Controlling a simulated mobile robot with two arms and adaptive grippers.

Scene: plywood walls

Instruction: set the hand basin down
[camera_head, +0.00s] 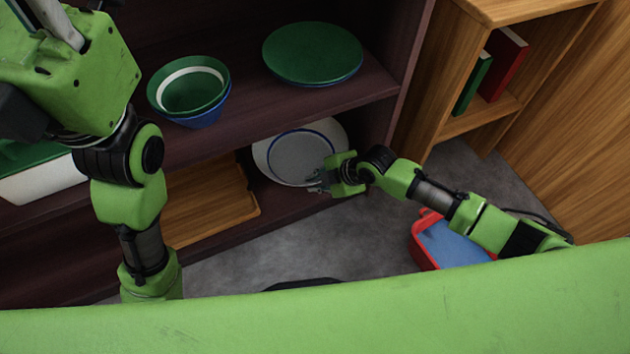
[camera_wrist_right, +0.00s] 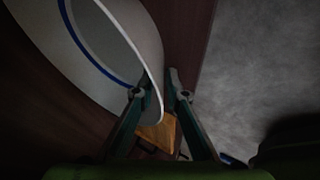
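The hand basin (camera_head: 290,160), white-grey with a blue ring, rests on the lower shelf of the dark cabinet, near its right side. My right gripper (camera_head: 314,184) is at the basin's front right rim. In the right wrist view, the basin (camera_wrist_right: 105,45) fills the upper left, and its rim passes between the two fingers of my right gripper (camera_wrist_right: 157,88). The fingers stand apart, with a small gap between the rim and the right finger. My left arm stands at the left of the head view; its fingers are not visible.
Green and blue bowls (camera_head: 190,92) and green plates (camera_head: 312,54) stand on the shelf above. A wooden tray (camera_head: 205,205) lies left of the basin. A red and blue container (camera_head: 440,245) is on the floor under my right arm. A wooden bookcase (camera_head: 430,90) stands at right.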

